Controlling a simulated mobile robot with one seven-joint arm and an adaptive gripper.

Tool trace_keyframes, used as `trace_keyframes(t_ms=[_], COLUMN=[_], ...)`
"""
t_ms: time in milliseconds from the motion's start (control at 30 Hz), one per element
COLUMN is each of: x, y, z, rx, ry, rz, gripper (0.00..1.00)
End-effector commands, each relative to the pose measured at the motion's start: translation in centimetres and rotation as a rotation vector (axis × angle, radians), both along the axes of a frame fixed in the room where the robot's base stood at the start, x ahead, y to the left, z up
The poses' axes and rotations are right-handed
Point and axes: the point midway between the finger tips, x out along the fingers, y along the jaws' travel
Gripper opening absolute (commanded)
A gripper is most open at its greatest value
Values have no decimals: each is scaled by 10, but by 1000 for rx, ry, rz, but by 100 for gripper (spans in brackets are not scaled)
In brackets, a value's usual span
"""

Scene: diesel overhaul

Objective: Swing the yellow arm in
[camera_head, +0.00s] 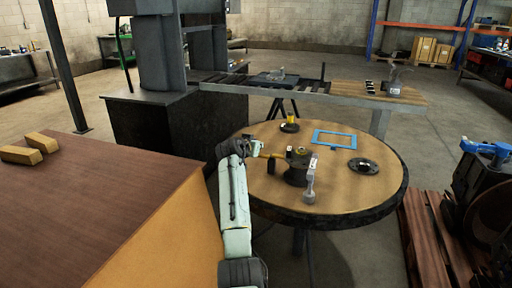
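The yellow arm (270,156) is a short bar on the round table. It reaches left from a dark cylindrical fixture (296,170) towards my arm. My pale green arm comes up from the bottom of the view and bends at the table's left edge. My gripper (256,148) is small and partly hidden at the yellow arm's left end. It looks close to or touching it, but I cannot tell which. Its fingers are too small to make out.
The round table (345,206) also bears a grey-white upright part (310,184), a blue frame (335,138), a black round part (363,167) and a yellow-topped part (290,124). A brown bench (90,205) stands close on the left, and a wooden pallet (432,235) on the right.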

Motion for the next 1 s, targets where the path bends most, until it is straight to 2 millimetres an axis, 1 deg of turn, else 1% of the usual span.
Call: trace_keyframes(t_ms=[167,200,500,833,933,1000], x=[0,0,0,-1,-6,-13], y=[0,0,0,0,3,5], z=[2,2,1,1,3,6], rx=[0,0,0,0,1,1], ry=[-3,-3,-1,-1,-2,-3], rz=[1,1,1,2,3,2], gripper=[0,18,37,37,37,37])
